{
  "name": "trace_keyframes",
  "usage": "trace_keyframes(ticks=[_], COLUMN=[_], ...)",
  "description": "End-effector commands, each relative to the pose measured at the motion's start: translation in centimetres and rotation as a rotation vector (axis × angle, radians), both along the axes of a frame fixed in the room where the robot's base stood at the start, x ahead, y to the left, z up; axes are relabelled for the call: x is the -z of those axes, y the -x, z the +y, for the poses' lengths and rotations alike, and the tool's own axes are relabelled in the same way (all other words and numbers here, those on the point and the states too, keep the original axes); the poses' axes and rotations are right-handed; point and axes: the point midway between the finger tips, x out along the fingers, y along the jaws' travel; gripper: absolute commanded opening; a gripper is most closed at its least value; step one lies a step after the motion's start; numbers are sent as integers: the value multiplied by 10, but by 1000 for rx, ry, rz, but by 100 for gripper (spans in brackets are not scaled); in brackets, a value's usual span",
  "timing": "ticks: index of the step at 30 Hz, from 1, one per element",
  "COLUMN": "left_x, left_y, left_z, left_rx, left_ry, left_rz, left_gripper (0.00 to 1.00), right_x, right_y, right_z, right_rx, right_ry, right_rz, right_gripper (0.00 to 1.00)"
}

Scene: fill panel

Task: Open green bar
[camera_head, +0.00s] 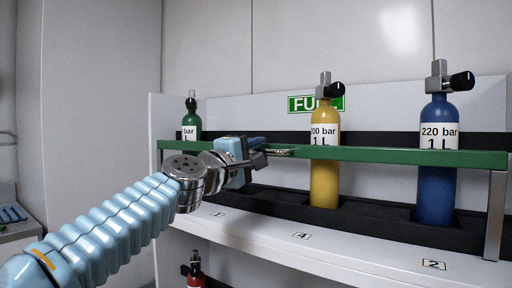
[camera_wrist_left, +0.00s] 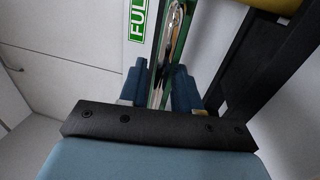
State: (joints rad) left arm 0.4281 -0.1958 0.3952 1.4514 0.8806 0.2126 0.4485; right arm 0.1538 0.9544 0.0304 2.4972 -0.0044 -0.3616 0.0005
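The green bar (camera_head: 400,155) runs level across the front of the cylinder rack. It also shows in the left wrist view (camera_wrist_left: 158,90), running away between my fingers. A shiny metal handle (camera_head: 280,152) sits on the bar, just right of my left gripper (camera_head: 258,153). The handle also shows in the wrist view (camera_wrist_left: 174,40). My left gripper (camera_wrist_left: 160,92) is at the bar, with its two blue fingers apart on either side of the handle's line. A gap shows between them; contact is hard to tell. My right gripper is not in view.
Behind the bar stand a green cylinder (camera_head: 191,122), a yellow cylinder (camera_head: 325,180) and a blue cylinder (camera_head: 437,190). A white numbered shelf (camera_head: 340,250) lies below. A red cylinder (camera_head: 195,272) stands underneath. Free room is in front of the rack.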

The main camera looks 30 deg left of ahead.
Motion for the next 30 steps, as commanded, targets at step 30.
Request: trace_keyframes(ticks=[30], left_x=[4], left_y=[2], left_z=[-1], left_rx=[3], left_ry=[2], left_rz=[-19], left_gripper=[0], right_x=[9], right_y=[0], right_z=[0], right_rx=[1], right_ry=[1], right_rz=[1], right_gripper=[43])
